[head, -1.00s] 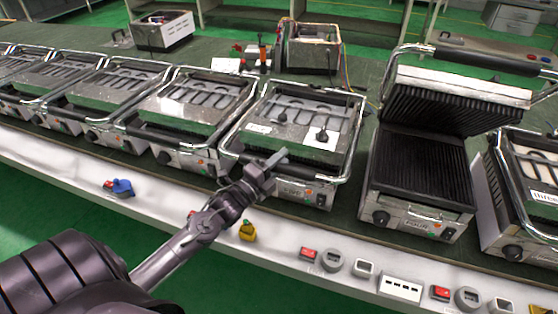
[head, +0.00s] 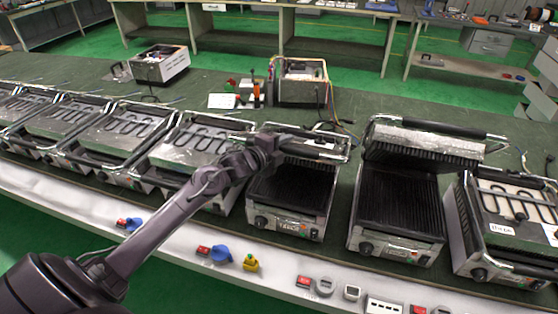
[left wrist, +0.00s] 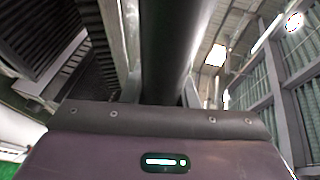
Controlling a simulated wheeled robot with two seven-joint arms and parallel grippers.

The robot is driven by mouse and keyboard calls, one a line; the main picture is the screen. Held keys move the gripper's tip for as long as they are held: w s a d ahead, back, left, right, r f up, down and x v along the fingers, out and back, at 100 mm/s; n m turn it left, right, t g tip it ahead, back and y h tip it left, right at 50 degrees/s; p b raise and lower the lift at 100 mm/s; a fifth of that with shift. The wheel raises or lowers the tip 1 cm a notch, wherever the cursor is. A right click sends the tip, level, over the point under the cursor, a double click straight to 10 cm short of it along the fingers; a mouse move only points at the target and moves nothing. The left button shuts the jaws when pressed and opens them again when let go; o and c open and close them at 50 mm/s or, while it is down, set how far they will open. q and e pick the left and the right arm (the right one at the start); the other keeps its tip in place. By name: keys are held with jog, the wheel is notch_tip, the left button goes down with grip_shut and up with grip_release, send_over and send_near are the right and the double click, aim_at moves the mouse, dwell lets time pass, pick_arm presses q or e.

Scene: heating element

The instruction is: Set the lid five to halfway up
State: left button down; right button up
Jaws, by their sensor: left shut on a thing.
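The grill (head: 284,222) in front of my left arm has its lid (head: 318,151) raised part way, so its dark ribbed lower plate shows. My left gripper (head: 268,142) is shut on the black handle bar (head: 310,134) at the left end of this lid. In the left wrist view the handle bar (left wrist: 168,50) runs up from between the fingers, with ribbed plates to the left. I cannot read a "five" on this lid. My right gripper is not in view.
Another grill (head: 398,215) to the right stands open with its lid up. Several closed grills stand in a row to the left, and a closed one (head: 510,232) at the far right. Small switches and knobs (head: 221,255) lie along the front edge.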

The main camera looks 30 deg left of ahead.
pick_arm(q)
jog(key=w+a+r, duration=0.2)
jog(key=w+r, duration=0.6)
jog(key=r, duration=0.2)
jog(key=shift+w+a+r, duration=0.15)
jog(key=shift+w, duration=0.2)
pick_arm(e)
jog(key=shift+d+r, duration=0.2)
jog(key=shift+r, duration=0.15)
pick_arm(q)
jog(key=c, duration=1.2)
grip_release()
jog(key=shift+o, duration=0.4)
jog(key=shift+w+f, duration=0.1)
jog(key=shift+f, duration=0.2)
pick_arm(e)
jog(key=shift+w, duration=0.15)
pick_arm(q)
jog(key=b+v, duration=0.3)
jog(key=v, duration=0.4)
jog(key=shift+s, duration=0.4)
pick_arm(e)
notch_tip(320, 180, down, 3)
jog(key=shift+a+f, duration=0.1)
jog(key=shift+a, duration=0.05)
